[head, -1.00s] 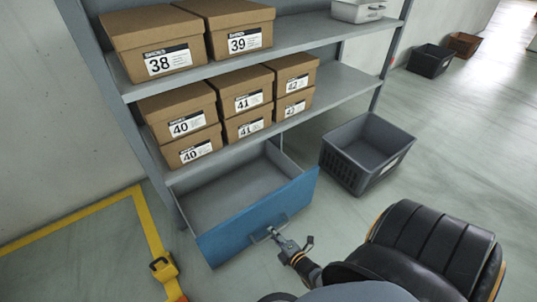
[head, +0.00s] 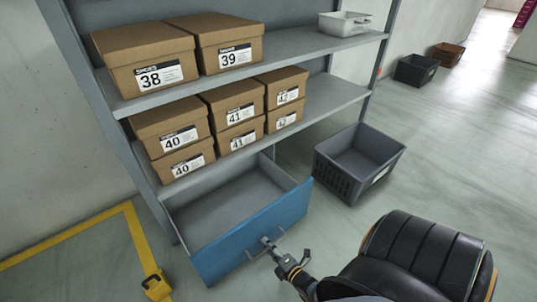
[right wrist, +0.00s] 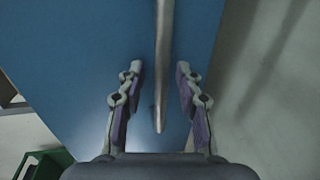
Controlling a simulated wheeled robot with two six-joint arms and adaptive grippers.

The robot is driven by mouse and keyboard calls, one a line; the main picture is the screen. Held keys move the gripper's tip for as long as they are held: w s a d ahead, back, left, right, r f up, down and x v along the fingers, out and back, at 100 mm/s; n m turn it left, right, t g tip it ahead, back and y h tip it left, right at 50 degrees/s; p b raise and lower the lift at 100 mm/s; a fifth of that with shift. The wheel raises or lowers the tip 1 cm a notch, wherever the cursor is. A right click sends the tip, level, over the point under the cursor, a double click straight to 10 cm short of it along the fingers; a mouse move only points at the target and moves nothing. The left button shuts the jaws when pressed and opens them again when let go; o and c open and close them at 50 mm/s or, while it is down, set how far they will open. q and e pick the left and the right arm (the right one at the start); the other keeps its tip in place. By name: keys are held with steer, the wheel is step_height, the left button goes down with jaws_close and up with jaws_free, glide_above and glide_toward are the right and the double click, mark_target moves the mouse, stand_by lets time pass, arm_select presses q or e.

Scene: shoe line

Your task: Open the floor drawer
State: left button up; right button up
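The floor drawer stands pulled out at the bottom of the grey shelf, with its blue front (head: 228,252) away from the shelf and its empty grey inside (head: 225,200) showing. The drawer's bar handle (right wrist: 162,75) shows in the right wrist view against the blue front. My right gripper (head: 272,246) is at the handle in the head view. In the right wrist view my right gripper (right wrist: 159,72) has its fingers apart, one on each side of the bar, with gaps on both sides. My left gripper is not in view.
Shoe boxes (head: 150,75) and a pale bin (head: 344,24) stand on the shelves. A grey crate (head: 360,160) is on the floor just right of the drawer. A yellow floor line and yellow device (head: 157,287) lie to the left. Darker and brown bins stand farther back.

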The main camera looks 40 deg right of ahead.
steer(key=v, duration=1.1)
steer(key=shift+s, duration=0.45)
